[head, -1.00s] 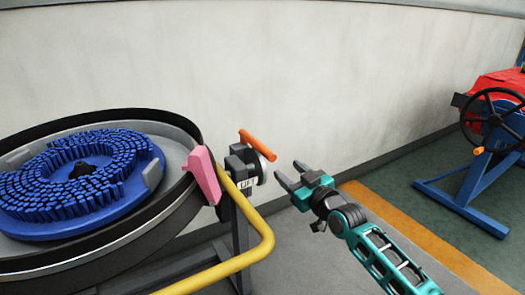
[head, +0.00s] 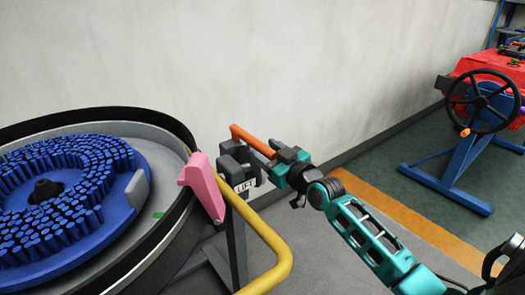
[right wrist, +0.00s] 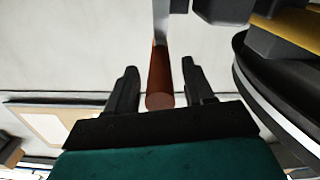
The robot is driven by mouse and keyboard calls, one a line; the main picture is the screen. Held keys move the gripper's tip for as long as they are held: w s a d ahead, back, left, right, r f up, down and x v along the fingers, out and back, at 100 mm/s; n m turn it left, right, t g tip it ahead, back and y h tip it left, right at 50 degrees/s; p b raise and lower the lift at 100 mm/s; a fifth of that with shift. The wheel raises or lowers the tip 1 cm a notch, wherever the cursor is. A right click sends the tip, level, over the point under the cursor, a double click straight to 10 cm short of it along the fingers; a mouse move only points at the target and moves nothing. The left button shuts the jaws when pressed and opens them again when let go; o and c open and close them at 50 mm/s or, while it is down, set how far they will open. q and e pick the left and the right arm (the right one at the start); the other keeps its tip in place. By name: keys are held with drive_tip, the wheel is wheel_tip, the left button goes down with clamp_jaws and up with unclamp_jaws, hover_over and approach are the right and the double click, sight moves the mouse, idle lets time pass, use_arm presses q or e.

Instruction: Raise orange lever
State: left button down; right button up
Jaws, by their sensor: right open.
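The orange lever (head: 252,141) sticks out from a dark bracket labelled LIFT (head: 243,170) beside the round tank. My right gripper (head: 274,148) is at the lever's near end. In the right wrist view the lever (right wrist: 160,80) lies between the two open fingers of the right gripper (right wrist: 160,88), with a visible gap on both sides. The fingers do not appear to touch it. In the head view the gripper hides part of the lever's end. My left gripper is not in view.
The round tank (head: 165,130) holds a blue brush disc (head: 115,165). A pink part (head: 203,184) sits on its rim, and a yellow rail (head: 277,245) curves close below the right gripper. A blue stand with a black handwheel (head: 482,100) is at right.

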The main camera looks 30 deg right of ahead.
drive_tip(key=shift+c, duration=0.4)
clamp_jaws()
